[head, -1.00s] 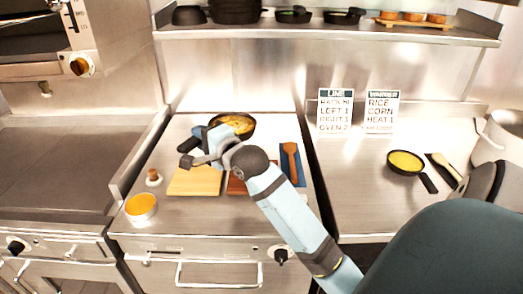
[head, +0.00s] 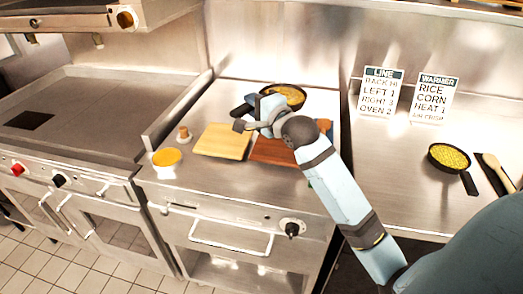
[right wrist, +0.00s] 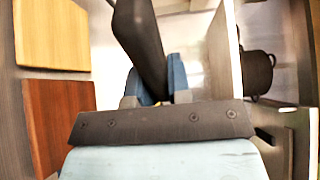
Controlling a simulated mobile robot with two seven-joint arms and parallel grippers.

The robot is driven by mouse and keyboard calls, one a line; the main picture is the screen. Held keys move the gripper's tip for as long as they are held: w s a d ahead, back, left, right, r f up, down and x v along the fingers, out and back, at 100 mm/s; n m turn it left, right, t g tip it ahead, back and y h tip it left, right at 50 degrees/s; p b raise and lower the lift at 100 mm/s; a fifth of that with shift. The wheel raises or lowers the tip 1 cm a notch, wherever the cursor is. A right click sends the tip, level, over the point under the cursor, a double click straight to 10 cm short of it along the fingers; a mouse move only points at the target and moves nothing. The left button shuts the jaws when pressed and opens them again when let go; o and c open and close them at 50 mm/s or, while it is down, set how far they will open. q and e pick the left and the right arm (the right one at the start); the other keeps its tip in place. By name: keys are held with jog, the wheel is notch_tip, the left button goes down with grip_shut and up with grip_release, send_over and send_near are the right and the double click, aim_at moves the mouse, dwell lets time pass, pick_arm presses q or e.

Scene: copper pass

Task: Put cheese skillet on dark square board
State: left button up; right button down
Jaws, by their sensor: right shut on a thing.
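The cheese skillet (head: 286,95), a black pan with yellow contents, is at the back of the middle counter, behind the boards. My right gripper (head: 262,106) is shut on its black handle, which also shows between the blue fingers in the right wrist view (right wrist: 140,40). I cannot tell whether the pan touches the counter. The dark square board (head: 268,151), reddish brown, lies in front of the skillet, partly covered by my right arm. It also shows at the left of the right wrist view (right wrist: 58,115). My left gripper is not in view.
A pale wooden board (head: 222,141) lies left of the dark one. An orange-topped bowl (head: 166,158) and a small wooden-topped item (head: 184,133) stand farther left. A corn pan (head: 449,158) sits on the right counter. Two signs (head: 380,92) stand behind.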

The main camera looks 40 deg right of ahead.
jog(key=shift+f+b, duration=0.65)
jog(key=shift+f, duration=6.95)
jog(key=c, duration=1.2)
grip_release()
jog(key=shift+o, duration=0.7)
jog(key=shift+s, duration=0.1)
jog(key=shift+s, duration=0.2)
jog(key=s, duration=1.1)
jog(key=shift+s+d+r, duration=0.2)
jog(key=shift+s, duration=0.1)
